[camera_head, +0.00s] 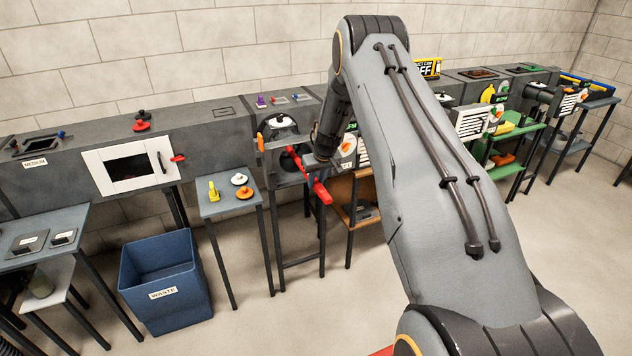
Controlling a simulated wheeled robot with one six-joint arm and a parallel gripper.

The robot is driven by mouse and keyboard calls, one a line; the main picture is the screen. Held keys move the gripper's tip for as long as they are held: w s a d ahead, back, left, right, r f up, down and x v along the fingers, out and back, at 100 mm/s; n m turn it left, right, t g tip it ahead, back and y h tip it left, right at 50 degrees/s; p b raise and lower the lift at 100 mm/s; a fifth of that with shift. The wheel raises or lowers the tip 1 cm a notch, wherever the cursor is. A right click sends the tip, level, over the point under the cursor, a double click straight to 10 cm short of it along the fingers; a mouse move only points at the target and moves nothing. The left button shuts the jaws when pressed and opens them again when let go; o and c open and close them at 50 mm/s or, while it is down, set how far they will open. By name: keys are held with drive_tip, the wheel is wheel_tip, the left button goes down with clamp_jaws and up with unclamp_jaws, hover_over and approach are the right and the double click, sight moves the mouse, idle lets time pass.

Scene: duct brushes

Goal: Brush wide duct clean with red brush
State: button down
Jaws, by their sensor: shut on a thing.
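A red brush (322,192) is in my gripper (313,164), in the middle of the view. Its thick red handle end points down and toward the camera. Its red shaft slants up and left toward an arched opening (282,124) in the grey duct. The brush's far end is at or inside that opening; I cannot tell how deep, and no bristles show clearly. My gripper is shut on the brush just in front of the duct. My arm hides part of the duct right of the opening. No readable label marks this opening as the wide duct.
A small table (213,208) with a yellow piece and round knobs stands left of the brush. A blue waste bin (167,290) is on the floor. Open floor lies in front.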

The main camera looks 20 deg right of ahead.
sight(325, 194)
drive_tip(key=s+p, duration=0.2)
drive_tip(key=s, duration=0.1)
drive_tip(key=shift+d+r, duration=0.1)
drive_tip(key=shift+r, duration=0.1)
drive_tip(key=s+p, duration=0.1)
drive_tip(key=s, duration=0.4)
drive_tip(key=shift+s+f, duration=0.15)
drive_tip(key=s+b, duration=0.2)
drive_tip(key=s, duration=0.1)
drive_tip(key=shift+s+d+f, duration=0.1)
drive_tip(key=shift+s+d, duration=0.1)
drive_tip(key=s+b, duration=1.3)
drive_tip(key=s, duration=0.7)
drive_tip(key=shift+d+b, duration=0.3)
drive_tip(key=shift+b, duration=0.1)
